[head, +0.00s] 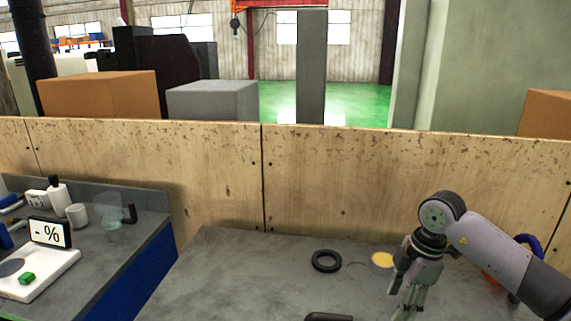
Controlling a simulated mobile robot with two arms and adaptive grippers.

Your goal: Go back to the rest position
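My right gripper (404,298) hangs from the arm at the right of the head view, pointing down over the grey table (240,275). Its fingers are seen at an angle, and I cannot tell whether they are open or shut. I see no object in them. My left gripper is not in view.
A black ring (326,261) and a yellow-topped round piece (382,260) lie left of my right gripper. A dark piece (328,317) is cut off at the bottom edge. A wooden partition (340,185) stands behind. A scale (38,275) sits on the left bench.

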